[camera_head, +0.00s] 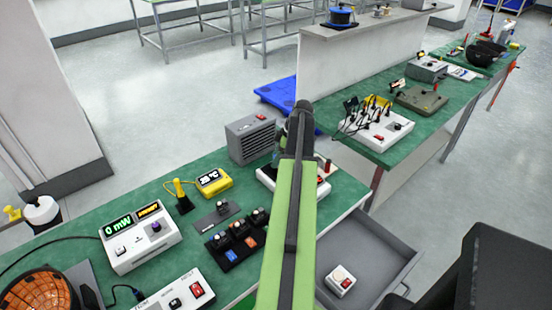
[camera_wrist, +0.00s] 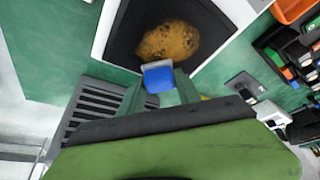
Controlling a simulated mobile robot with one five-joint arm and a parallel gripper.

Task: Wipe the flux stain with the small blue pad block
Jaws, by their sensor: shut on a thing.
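The small blue pad block (camera_wrist: 158,78) is between the fingers of my gripper (camera_wrist: 160,88), which is shut on it. A pale grey edge shows along the block's far side. The flux stain (camera_wrist: 168,40) is a brown-orange patch on a dark panel (camera_wrist: 125,35) with a white border. In the wrist view the block appears just below the stain's near edge; I cannot tell whether it touches the panel. In the head view my green arm covers most of this spot, and the stain and block are hidden.
A grey vented box (camera_head: 250,138) stands beside the work spot, close to my gripper in the wrist view (camera_wrist: 95,108). A yellow meter (camera_head: 214,182) and a black switch block (camera_head: 237,240) sit to the left. An open drawer (camera_head: 375,262) juts out at the bench front.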

